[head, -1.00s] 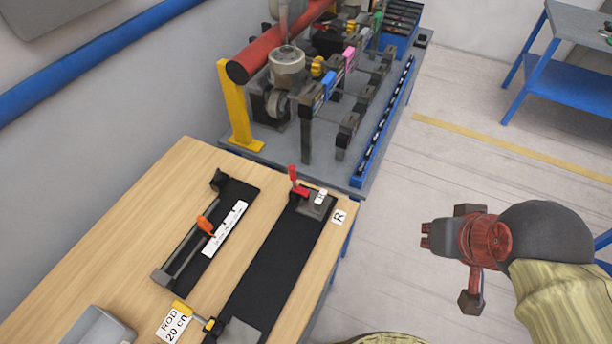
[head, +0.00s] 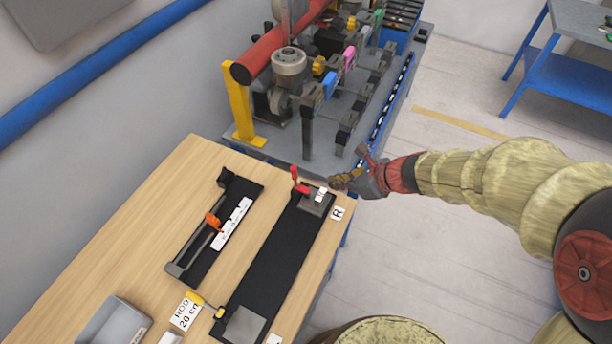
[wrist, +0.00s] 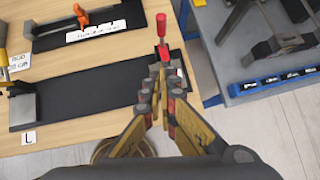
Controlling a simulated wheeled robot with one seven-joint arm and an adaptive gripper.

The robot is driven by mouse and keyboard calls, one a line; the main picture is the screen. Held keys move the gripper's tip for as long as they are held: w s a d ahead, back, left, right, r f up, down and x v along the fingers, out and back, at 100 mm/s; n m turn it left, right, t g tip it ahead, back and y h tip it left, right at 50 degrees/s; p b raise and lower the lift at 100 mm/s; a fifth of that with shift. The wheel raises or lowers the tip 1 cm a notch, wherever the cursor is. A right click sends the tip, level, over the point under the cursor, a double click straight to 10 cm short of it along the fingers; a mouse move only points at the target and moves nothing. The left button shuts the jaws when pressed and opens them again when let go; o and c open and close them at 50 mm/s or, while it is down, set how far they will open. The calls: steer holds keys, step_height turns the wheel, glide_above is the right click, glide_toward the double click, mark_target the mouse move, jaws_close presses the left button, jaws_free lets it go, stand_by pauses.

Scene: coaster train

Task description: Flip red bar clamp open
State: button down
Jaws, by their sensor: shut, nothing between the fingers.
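The red clamp (head: 298,181) is at the far right end of a long black fixture plate (head: 262,255), beside the label R. Its red handle stands up, tilted slightly, and it also shows in the wrist view (wrist: 162,28). My gripper (head: 334,182) is just right of the clamp in the head view, with its fingers shut and empty. In the wrist view my gripper (wrist: 160,75) points toward the clamp, and its fingertips hide part of the clamp's base. A gap shows between the fingertips and the red handle.
A yellow-handled clamp (head: 207,304) is at the plate's near end. A second black fixture with an orange clamp (head: 213,221) lies to the left on the wooden table (head: 135,240). A grey-blue bench (head: 330,165) with a red tube (head: 262,62) and black stands is behind.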

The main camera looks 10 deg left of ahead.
stand_by(0.3)
steer(key=b, duration=0.3)
glide_toward(296, 180)
steer(key=f, duration=0.1)
steer(key=d+f, duration=0.1)
steer(key=f, duration=0.1)
steer(key=shift+s+d+f, duration=0.1)
steer(key=shift+s+d, duration=0.2)
steer(key=shift+s, duration=0.1)
steer(key=shift+w+a+f, duration=0.1)
steer(key=shift+w+a, duration=0.3)
steer(key=shift+a, duration=0.25)
steer(key=shift+w+a+f, duration=0.1)
steer(key=shift+w+a, duration=0.3)
steer(key=shift+a, duration=0.25)
steer(key=shift+w+a+f, duration=0.1)
steer(key=shift+w+a, duration=0.3)
steer(key=shift+a, duration=0.25)
steer(key=shift+r+p, duration=0.15)
steer(key=shift+p, duration=0.35)
steer(key=shift+a+r+p, duration=0.1)
steer(key=shift+a+p, duration=0.05)
steer(key=shift+p, duration=0.3)
steer(key=shift+w+h, duration=0.1)
steer(key=shift+h, duration=0.2)
